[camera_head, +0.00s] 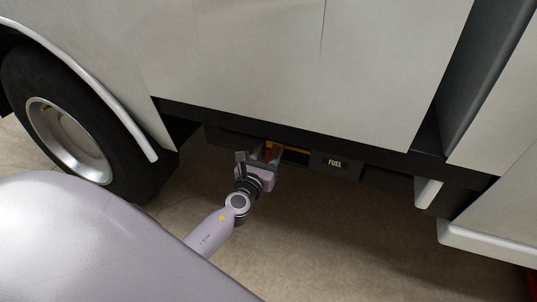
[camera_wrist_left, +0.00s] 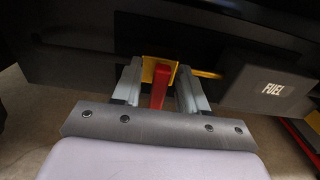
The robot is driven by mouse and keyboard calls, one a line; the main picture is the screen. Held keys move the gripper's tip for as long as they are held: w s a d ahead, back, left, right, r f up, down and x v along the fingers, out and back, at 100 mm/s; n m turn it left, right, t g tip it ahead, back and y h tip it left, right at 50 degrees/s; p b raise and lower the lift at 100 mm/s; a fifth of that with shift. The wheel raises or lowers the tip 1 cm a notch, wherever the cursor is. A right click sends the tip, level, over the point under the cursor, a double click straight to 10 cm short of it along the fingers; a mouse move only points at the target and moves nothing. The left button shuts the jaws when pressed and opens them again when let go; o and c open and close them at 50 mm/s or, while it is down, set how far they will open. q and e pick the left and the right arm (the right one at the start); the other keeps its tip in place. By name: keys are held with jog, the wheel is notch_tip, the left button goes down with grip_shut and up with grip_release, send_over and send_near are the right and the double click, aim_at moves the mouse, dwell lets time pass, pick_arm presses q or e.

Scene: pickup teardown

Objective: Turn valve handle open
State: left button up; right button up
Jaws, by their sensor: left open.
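A red valve handle (camera_wrist_left: 158,88) hangs below a yellow fitting (camera_wrist_left: 149,70) under the pickup's side. In the left wrist view it lies between the two fingers of my left gripper (camera_wrist_left: 157,86), nearer the right finger. Whether either finger touches it I cannot tell. The gripper is open. In the head view my left gripper (camera_head: 259,157) is under the truck's sill, with the red handle (camera_head: 269,153) partly hidden by it. A yellow pipe (camera_head: 292,149) runs right from the fitting to a dark box marked FUEL (camera_head: 335,162). My right gripper is not in view.
The pickup's pale body (camera_head: 260,60) and dark sill (camera_head: 385,153) stand close above my gripper. A wheel (camera_head: 70,140) is at the left. A pale step (camera_head: 480,238) is at the right. The concrete floor (camera_head: 340,240) below is clear.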

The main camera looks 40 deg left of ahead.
pick_arm(q)
jog(key=shift+w, duration=0.25)
grip_shut()
